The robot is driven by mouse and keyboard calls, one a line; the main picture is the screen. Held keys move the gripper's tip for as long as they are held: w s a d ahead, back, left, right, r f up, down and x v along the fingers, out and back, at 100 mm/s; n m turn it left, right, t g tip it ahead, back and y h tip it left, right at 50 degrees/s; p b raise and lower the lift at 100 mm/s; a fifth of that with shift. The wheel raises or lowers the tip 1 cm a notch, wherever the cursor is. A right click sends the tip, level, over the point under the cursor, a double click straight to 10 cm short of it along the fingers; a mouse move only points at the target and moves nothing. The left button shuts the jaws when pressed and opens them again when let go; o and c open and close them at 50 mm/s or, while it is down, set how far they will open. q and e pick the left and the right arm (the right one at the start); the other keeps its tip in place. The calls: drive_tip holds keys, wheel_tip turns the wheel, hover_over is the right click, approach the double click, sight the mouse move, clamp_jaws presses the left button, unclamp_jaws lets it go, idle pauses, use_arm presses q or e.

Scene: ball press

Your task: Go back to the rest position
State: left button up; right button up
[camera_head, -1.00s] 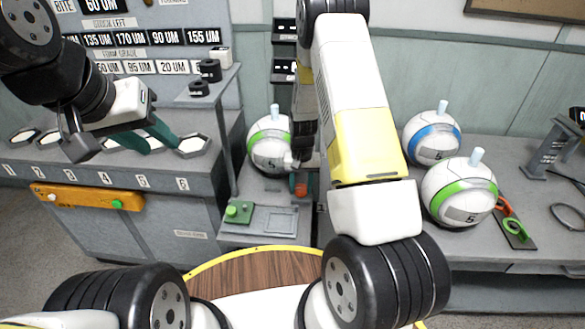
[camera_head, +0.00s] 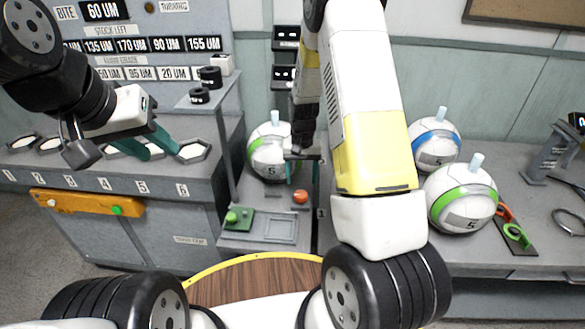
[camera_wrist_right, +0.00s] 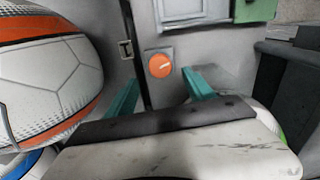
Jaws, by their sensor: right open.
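My right gripper (camera_wrist_right: 160,88) is open and empty in the right wrist view, its two teal fingers apart. An orange-red button (camera_wrist_right: 160,65) shows just beyond the fingers; in the head view the button (camera_head: 300,196) stands clear on the grey bench, below the right gripper (camera_head: 302,158). My right arm hides part of that gripper in the head view. My left gripper (camera_head: 150,146) is at the left, over the front of the numbered counter (camera_head: 90,180). Its two teal fingers are apart, with nothing seen between them.
A green-striped ball (camera_head: 268,152) sits beside the right gripper. Blue-striped (camera_head: 434,143) and green-striped (camera_head: 460,198) balls sit on the right bench. An orange-striped ball (camera_wrist_right: 45,75) is close in the wrist view. A shelf post (camera_head: 230,150) stands between the grippers.

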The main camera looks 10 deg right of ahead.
drive_tip(key=shift+r, duration=0.25)
drive_tip(key=s+a+r+t+y, duration=0.1)
drive_tip(key=s+r, duration=0.2)
drive_tip(key=r, duration=0.7)
drive_tip(key=s+r+t, duration=0.2)
drive_tip(key=s+r, duration=0.2)
drive_tip(key=r, duration=0.5)
drive_tip(key=s+r+n+t, duration=0.1)
drive_tip(key=s+r, duration=0.5)
drive_tip(key=s, duration=0.2)
drive_tip(key=s+a+r+n+t+y, duration=0.1)
drive_tip(key=s+r+t, duration=0.1)
drive_tip(key=s+r, duration=0.4)
drive_tip(key=s, duration=0.3)
drive_tip(key=shift+s+n, duration=0.15)
drive_tip(key=shift+n, duration=0.25)
drive_tip(key=shift+a, duration=0.1)
